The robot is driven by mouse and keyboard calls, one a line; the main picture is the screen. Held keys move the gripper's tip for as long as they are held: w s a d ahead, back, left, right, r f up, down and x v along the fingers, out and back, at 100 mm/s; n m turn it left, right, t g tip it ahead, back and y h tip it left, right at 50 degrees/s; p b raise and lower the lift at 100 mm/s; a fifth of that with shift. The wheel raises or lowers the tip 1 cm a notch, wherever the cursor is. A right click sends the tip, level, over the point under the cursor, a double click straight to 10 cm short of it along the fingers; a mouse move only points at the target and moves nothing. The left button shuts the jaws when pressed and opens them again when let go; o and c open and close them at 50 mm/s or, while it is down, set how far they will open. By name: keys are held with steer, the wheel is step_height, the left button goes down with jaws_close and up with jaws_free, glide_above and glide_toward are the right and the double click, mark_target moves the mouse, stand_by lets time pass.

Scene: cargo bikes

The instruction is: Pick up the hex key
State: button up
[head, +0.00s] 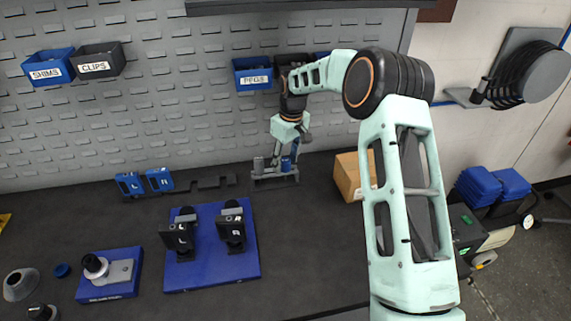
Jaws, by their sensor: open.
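My gripper (284,157) points down at the back of the dark bench, over a small grey holder (274,180) near the pegboard wall. Its fingers are open. A small blue piece (286,164) stands in the holder between or just behind the fingers; I cannot tell whether they touch it. A grey cylinder (258,165) stands in the holder to the left of the fingers. I cannot make out a hex key for certain at this size; the blue piece may be its handle.
A cardboard box (350,177) stands right of the holder. A blue plate (205,275) carries black L and R parts. A blue PEGS bin (252,73) hangs above. The bench's middle front is clear.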

steer(key=shift+f, duration=0.15)
jaws_close()
stand_by(0.4)
